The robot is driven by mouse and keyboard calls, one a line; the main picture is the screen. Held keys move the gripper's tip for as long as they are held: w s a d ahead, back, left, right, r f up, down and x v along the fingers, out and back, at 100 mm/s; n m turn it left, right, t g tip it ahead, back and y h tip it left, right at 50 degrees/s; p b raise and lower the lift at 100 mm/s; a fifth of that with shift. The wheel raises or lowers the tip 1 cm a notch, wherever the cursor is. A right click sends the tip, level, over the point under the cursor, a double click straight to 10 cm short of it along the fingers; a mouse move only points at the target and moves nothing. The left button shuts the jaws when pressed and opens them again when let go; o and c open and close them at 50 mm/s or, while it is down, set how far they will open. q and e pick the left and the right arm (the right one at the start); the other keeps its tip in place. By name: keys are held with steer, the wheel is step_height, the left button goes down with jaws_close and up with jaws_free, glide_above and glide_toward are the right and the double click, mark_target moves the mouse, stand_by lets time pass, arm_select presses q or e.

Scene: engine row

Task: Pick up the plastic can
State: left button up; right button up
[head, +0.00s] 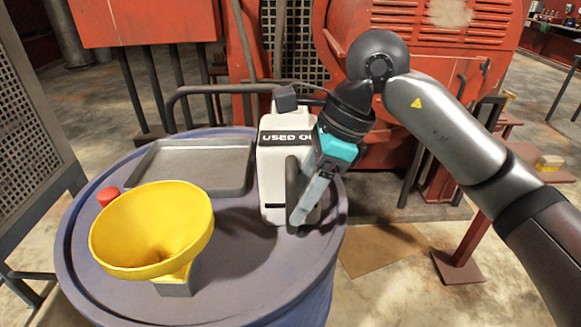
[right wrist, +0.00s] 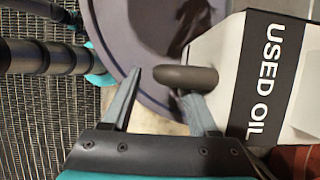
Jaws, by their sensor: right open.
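The plastic can (head: 270,160) is white with a black band reading "USED OIL". It stands upright near the right edge of the round grey-purple table (head: 235,285). The can also shows in the right wrist view (right wrist: 210,50), with its dark handle (right wrist: 180,77) reaching toward the fingers. My right gripper (head: 300,210) is in front of the can at its handle (head: 292,180). In the right wrist view my right gripper (right wrist: 160,88) has its fingers apart, with the handle's end at the gap. Contact cannot be told. My left gripper is not seen.
A yellow funnel (head: 150,220) stands at the table's front left. A grey metal tray (head: 190,165) lies behind it, and a red knob-like object (head: 108,196) is beside the funnel. A dark rail (head: 215,88) and red machinery (head: 440,55) stand behind the table.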

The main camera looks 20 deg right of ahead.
mark_target(292, 209)
steer(key=shift+x, duration=1.55)
steer(key=shift+a, duration=0.1)
steer(key=shift+c, duration=0.2)
jaws_close()
steer(key=shift+w+r, duration=0.15)
steer(key=shift+r, duration=0.05)
